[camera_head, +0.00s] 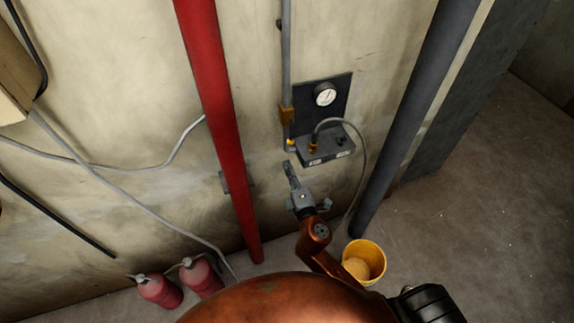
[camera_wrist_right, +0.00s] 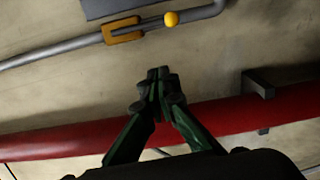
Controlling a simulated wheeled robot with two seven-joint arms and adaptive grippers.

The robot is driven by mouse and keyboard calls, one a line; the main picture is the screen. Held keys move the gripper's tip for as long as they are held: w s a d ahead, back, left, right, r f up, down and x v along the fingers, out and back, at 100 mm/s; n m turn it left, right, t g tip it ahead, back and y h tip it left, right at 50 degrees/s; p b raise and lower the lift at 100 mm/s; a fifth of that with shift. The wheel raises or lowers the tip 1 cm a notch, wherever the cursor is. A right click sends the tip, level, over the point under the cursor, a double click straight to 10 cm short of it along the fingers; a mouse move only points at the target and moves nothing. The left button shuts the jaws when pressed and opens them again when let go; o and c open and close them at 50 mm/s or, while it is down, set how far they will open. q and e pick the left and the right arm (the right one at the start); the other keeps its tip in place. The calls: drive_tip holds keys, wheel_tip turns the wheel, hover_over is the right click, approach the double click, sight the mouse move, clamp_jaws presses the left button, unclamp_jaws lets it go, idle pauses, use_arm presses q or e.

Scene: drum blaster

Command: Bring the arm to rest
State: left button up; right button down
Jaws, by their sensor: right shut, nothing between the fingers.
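My right gripper (camera_head: 289,168) is in front of the wall, just below and left of the grey control box, with its orange-brown arm reaching up from the bottom. In the right wrist view its dark green fingers (camera_wrist_right: 159,80) are closed together at the tips, with nothing between them. Behind them are the wall and the red pipe (camera_wrist_right: 225,115). My left gripper does not show in either view.
A control box (camera_head: 325,147) with a gauge (camera_head: 325,94) and hose is on the wall. A red pipe (camera_head: 218,100) and a dark pipe (camera_head: 415,110) flank it. Red extinguishers (camera_head: 160,291) and a yellow bucket (camera_head: 375,252) stand below. The right floor is clear.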

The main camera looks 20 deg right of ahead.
idle(0.3)
drive_tip(key=s+d+f+m+g+b, duration=0.1)
drive_tip(key=s+d+f+m+g, duration=0.1)
drive_tip(key=f, duration=1.1)
drive_tip(key=s+d+f+m+g+b, duration=0.1)
drive_tip(key=s+d+f+m+g, duration=0.15)
drive_tip(key=f, duration=1.15)
drive_tip(key=s+d+f+m+g+b, duration=0.1)
drive_tip(key=s+d+f+g, duration=0.15)
drive_tip(key=f, duration=1.05)
drive_tip(key=s+d+f+m+g+b, duration=0.1)
drive_tip(key=s+d+f+m+g, duration=0.1)
drive_tip(key=s+f, duration=0.65)
drive_tip(key=s+d+f+m+g+b, duration=0.15)
drive_tip(key=s+f, duration=0.35)
drive_tip(key=f, duration=0.6)
drive_tip(key=s+f+m+g, duration=0.2)
drive_tip(key=s+f, duration=0.3)
drive_tip(key=s, duration=0.6)
drive_tip(key=s+d+f+m+g+b, duration=0.1)
drive_tip(key=s+f+m+g, duration=0.1)
drive_tip(key=s+f, duration=0.4)
drive_tip(key=s+f+m+g, duration=0.2)
drive_tip(key=s+f, duration=0.3)
drive_tip(key=s, duration=1.1)
drive_tip(key=shift+d+f+m+y, duration=0.2)
drive_tip(key=shift+m+y, duration=0.2)
drive_tip(key=shift+m, duration=0.4)
